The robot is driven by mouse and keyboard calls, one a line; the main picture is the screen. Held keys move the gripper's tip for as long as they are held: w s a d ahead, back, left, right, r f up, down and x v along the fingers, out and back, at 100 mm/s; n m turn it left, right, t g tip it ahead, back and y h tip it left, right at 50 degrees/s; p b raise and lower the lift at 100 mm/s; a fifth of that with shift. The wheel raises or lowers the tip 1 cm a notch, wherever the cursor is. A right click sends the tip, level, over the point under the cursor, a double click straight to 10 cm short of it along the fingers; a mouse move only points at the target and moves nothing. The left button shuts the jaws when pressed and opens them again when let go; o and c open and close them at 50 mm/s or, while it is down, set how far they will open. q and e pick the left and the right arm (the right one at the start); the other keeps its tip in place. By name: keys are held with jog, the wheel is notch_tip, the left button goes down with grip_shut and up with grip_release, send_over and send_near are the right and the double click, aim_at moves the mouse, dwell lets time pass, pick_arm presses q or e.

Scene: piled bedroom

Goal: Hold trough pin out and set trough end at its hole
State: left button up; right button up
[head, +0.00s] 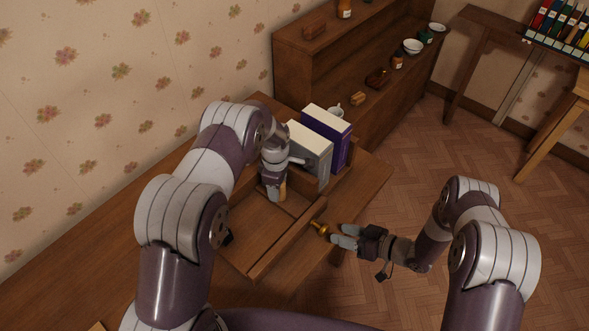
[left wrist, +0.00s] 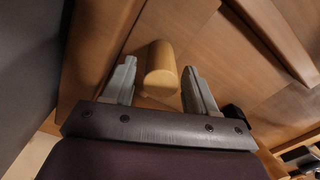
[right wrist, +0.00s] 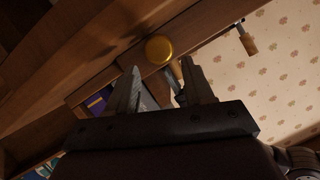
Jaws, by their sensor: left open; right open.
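A tan wooden cylinder (head: 282,189), perhaps the pin handle, stands at the tray-like wooden piece on the desk. In the left wrist view the cylinder (left wrist: 161,70) shows between the spread fingers of my left gripper (left wrist: 157,85), which is open; I cannot tell whether they touch it. A brass knob (head: 318,228) sits on the outside of the long front board (head: 288,240). My right gripper (head: 338,238) is open just right of the knob. In the right wrist view the knob (right wrist: 159,50) lies just beyond the fingertips. I cannot identify the trough end or its hole.
A grey box (head: 312,152) and a purple book-like box (head: 328,135) stand behind the left gripper. A shelf unit (head: 352,62) with bowls and jars stands beyond. In the right wrist view another tan handle (right wrist: 247,42) on a metal rod shows against the wallpaper. Floor right of the desk is clear.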

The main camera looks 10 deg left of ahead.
pick_arm(q)
jog(key=shift+s+d+r, duration=0.1)
jog(key=shift+s+r, duration=0.05)
jog(key=shift+r, duration=3.1)
pick_arm(e)
jog(key=shift+d, duration=0.1)
